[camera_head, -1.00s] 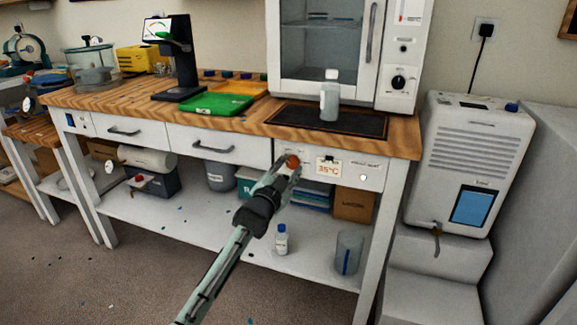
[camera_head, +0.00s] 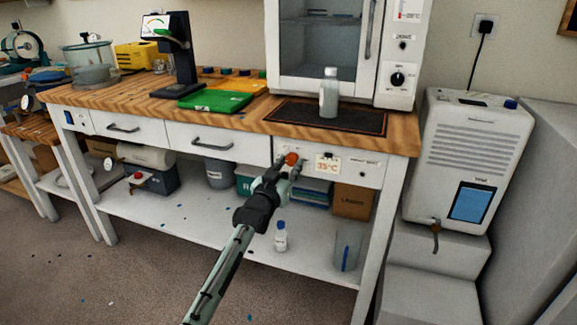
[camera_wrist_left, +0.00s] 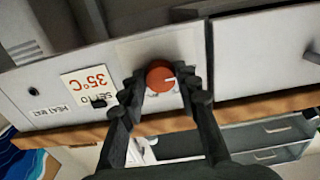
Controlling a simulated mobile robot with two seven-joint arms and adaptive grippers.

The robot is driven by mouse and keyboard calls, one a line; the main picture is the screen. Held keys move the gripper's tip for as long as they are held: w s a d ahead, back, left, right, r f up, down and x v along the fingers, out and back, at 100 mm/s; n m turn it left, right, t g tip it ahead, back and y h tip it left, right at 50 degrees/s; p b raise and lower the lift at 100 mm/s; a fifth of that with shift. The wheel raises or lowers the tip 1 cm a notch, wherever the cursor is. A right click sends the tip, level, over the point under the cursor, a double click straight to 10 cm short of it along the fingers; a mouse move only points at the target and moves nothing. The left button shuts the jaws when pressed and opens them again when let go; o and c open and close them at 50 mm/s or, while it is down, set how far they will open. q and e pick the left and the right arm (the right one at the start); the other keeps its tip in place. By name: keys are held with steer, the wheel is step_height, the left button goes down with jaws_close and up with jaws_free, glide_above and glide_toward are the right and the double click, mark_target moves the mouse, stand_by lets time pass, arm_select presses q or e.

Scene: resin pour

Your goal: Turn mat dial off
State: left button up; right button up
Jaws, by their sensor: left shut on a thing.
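The orange-red mat dial (camera_head: 292,159) is on the front panel under the right part of the wooden bench. In the left wrist view the dial (camera_wrist_left: 160,77) sits between the fingers, with a small white mark on its right side. My left gripper (camera_head: 287,166) is shut on the dial; its fingertips (camera_wrist_left: 166,84) are on either side of it. The black heat mat (camera_head: 340,118) lies on the bench above. My right gripper is out of view.
A clear bottle (camera_head: 329,94) stands on the mat before the white oven cabinet (camera_head: 350,50). A small dark round spot (camera_head: 362,174) is on the panel right of the label. The lower shelf (camera_head: 200,221) holds boxes and containers. The floor (camera_head: 110,265) in front is mostly clear.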

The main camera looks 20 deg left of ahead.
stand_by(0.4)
arm_select(q)
steer(key=o, duration=1.1)
steer(key=shift+o, duration=0.2)
steer(key=s, duration=1.2)
steer(key=shift+a, duration=0.2)
